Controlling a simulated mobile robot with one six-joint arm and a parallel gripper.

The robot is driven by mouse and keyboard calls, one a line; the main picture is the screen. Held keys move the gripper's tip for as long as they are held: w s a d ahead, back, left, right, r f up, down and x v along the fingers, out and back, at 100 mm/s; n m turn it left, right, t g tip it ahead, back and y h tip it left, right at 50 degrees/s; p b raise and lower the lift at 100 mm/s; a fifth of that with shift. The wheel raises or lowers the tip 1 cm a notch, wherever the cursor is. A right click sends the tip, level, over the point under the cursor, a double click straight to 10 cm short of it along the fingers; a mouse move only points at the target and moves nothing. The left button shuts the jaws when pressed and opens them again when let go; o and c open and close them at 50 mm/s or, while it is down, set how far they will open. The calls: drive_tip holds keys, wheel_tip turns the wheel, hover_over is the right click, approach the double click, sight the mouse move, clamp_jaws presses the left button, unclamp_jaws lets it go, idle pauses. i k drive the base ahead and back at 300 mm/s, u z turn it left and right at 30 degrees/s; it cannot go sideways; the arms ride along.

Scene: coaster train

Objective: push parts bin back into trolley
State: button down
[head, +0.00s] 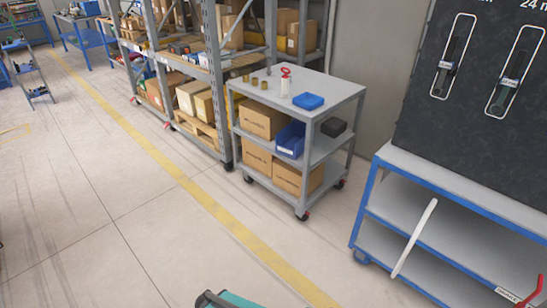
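A blue parts bin (291,140) sits on the middle shelf of a grey trolley (335,88), in the middle of the head view. It stands to the right of a cardboard box, at the trolley's near side, and its front looks to reach out to or past the shelf edge. How far it sticks out is hard to tell. A black box (334,126) sits to its right on the same shelf. My gripper is not in view, and nothing is seen touching the bin.
The trolley top holds a blue lidded box (308,101), a white bottle with red top (285,82) and small brass pieces. A grey rack (217,75) stands left. A blue-framed bench (440,185) stands right. The floor with its yellow line (190,190) is clear.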

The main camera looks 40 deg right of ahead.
sight(289, 142)
drive_tip(key=z, duration=0.05)
drive_tip(key=i, duration=1)
drive_tip(key=u, duration=0.15)
drive_tip(key=k, duration=0.9)
drive_tip(key=z, duration=0.15)
drive_tip(key=i, duration=0.45)
